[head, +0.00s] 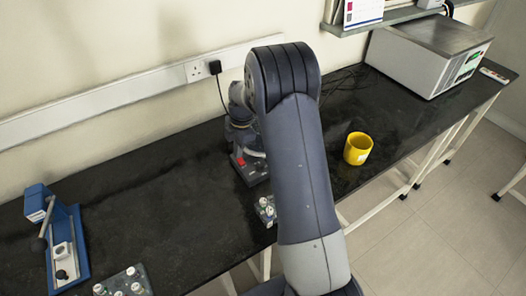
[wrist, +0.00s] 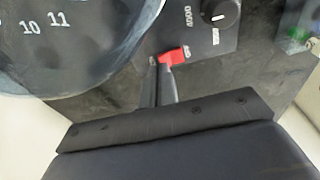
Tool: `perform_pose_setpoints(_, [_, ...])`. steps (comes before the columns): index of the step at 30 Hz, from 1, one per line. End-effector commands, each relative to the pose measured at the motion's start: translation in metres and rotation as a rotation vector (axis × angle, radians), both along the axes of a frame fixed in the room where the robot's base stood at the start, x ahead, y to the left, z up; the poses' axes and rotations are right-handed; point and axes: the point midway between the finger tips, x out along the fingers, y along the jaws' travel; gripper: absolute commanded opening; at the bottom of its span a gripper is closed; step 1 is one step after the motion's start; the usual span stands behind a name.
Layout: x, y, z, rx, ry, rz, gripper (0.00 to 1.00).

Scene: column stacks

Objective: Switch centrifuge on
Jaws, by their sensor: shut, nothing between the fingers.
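The centrifuge (head: 247,168) stands on the black bench, partly hidden behind my arm. In the wrist view its round rotor bowl (wrist: 75,40) with numbers 10 and 11 fills the upper left. Its red switch (wrist: 178,54) sits on the dark front panel, beside a black knob (wrist: 220,12); the switch also shows in the head view (head: 240,161). My gripper (wrist: 160,63) is shut and empty, its fingertips right at the left end of the red switch. I cannot tell whether they touch it. The switch's on or off state is unclear.
A yellow mug (head: 358,148) stands right of my arm. A small block with capped vials (head: 266,210) is close to the centrifuge. A blue device (head: 65,240) and another vial block (head: 124,282) are at left. A grey box instrument (head: 428,58) is at the far right.

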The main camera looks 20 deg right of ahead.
Motion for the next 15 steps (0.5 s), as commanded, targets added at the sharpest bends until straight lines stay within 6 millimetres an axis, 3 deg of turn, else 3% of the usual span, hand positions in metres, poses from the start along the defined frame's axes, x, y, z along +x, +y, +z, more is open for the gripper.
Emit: perform_pose_setpoints(15, [-0.0003,0.0,-0.0089,0.0,0.001,0.0,0.0])
